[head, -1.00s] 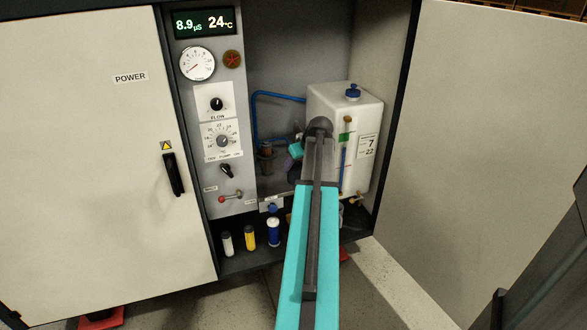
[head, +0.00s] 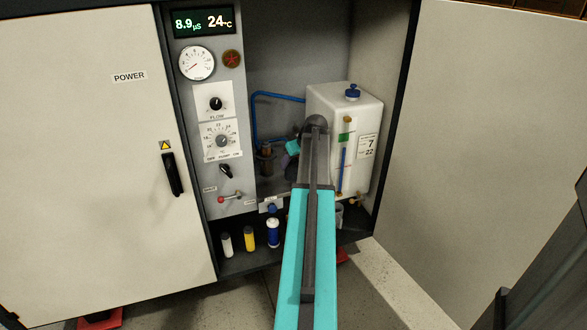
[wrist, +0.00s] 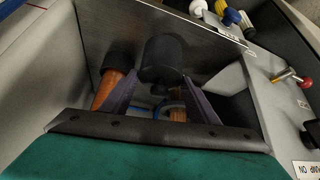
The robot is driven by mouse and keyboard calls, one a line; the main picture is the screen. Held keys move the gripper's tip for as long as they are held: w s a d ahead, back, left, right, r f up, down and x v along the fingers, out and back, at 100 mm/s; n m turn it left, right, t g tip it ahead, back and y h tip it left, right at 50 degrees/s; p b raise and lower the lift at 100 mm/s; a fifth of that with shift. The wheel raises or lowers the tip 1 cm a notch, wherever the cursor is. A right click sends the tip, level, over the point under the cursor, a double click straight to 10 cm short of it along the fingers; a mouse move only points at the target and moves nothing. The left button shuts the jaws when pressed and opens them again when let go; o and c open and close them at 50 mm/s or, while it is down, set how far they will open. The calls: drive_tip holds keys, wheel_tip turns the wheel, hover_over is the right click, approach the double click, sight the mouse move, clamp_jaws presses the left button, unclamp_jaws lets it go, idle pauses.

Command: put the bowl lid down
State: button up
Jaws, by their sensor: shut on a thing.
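The bowl lid appears to be the dark round cap (wrist: 166,58) in the wrist view. It sits between the two purple fingers of my gripper (wrist: 160,92), which are shut on it by its narrow stem. The lid is held inside the cabinet, and I cannot tell whether it touches anything. In the head view my arm hides the lid and most of the gripper.
A white tank (head: 330,125) stands close on the right of my arm. The control panel (head: 218,110) is on the left. Several small bottles (head: 249,238) stand on the lower shelf (head: 235,263). Orange-brown cylinders, one dark-topped (wrist: 109,91), are near the fingers.

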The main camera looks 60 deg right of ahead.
drive_tip(key=shift+f, duration=1.3)
drive_tip(key=shift+f, duration=0.15)
drive_tip(key=o, duration=1)
drive_tip(key=p+v, duration=0.1)
drive_tip(key=v, duration=1.1)
drive_tip(key=shift+p, duration=0.3)
drive_tip(key=shift+a, duration=0.1)
